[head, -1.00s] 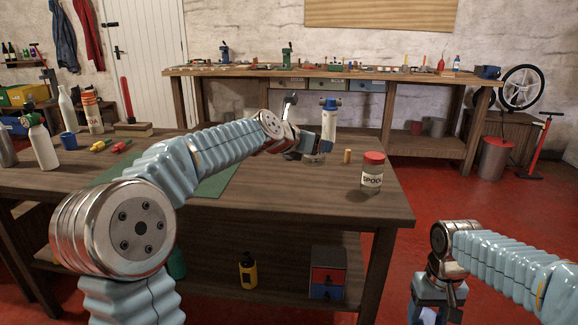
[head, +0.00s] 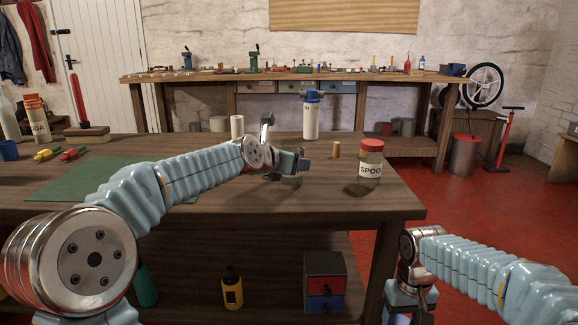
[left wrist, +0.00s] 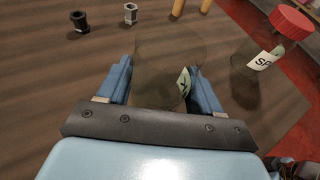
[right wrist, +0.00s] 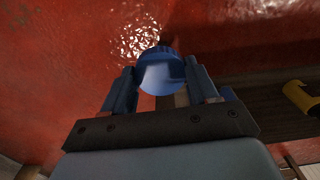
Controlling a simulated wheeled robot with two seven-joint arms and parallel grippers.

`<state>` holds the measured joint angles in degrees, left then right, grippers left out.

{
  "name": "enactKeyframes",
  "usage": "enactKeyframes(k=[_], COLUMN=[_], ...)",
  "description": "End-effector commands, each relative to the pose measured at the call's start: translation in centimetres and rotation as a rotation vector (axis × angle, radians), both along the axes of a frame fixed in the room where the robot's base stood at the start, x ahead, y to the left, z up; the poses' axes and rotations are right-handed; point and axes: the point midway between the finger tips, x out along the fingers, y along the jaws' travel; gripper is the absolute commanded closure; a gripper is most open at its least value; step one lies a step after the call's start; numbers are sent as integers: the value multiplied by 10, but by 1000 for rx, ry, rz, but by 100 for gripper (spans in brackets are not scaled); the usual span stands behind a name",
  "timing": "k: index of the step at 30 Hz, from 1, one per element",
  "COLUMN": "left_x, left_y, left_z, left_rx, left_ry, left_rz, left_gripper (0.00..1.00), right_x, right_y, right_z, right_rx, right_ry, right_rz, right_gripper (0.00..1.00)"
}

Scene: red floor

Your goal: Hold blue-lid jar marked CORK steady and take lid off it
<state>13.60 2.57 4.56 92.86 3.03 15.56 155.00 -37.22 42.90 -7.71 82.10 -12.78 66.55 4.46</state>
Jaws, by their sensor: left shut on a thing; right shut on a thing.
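My left gripper (left wrist: 160,88) is shut on a clear glass jar (left wrist: 165,58). The jar has no lid on it, and part of its label shows near the right finger. In the head view my left gripper (head: 297,163) is over the near table, with the jar mostly hidden under it; I cannot tell whether the jar touches the tabletop. My right gripper (right wrist: 160,88) is shut on a round blue lid (right wrist: 161,72). The lid is apart from the jar, above the red floor and right of the table. In the head view, the right gripper's fingertips are not clear.
A red-lid jar marked SPOO... (head: 370,163) stands right of the left gripper. A small tan cylinder (head: 336,150) and a blue-capped white bottle (head: 311,120) stand behind. A green mat (head: 85,180) lies left. The near table's right front corner (head: 405,205) is bare.

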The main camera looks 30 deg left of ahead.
Motion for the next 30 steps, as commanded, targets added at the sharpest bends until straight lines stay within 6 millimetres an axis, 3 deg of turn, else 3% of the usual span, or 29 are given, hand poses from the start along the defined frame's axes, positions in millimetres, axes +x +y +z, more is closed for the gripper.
enactKeyframes(k=[5, 6, 10, 20, 23, 30], left_x=[0, 0, 0, -1, -13, -63], left_y=[0, 0, 0, 0, 1, 1], left_z=[-2, -2, -2, 2, 7, 28], left_rx=[1, 1, 1, 0, 2, 1], left_ry=[0, 1, 0, -1, -3, -3], left_rz=[0, 0, 0, 1, 1, 2], left_gripper=[100, 29, 10, 10, 10, 10], right_x=[0, 0, 0, 0, 0, 0], right_y=[0, 0, 0, 0, 0, 0], right_z=[-1, 0, 0, 1, 1, 2], right_rx=[0, 0, 0, 0, 0, 0], right_ry=[0, 0, 0, 0, 0, 0], right_rz=[0, 0, 0, 0, 0, 0], right_gripper=[78, 78, 78, 78, 78, 78])
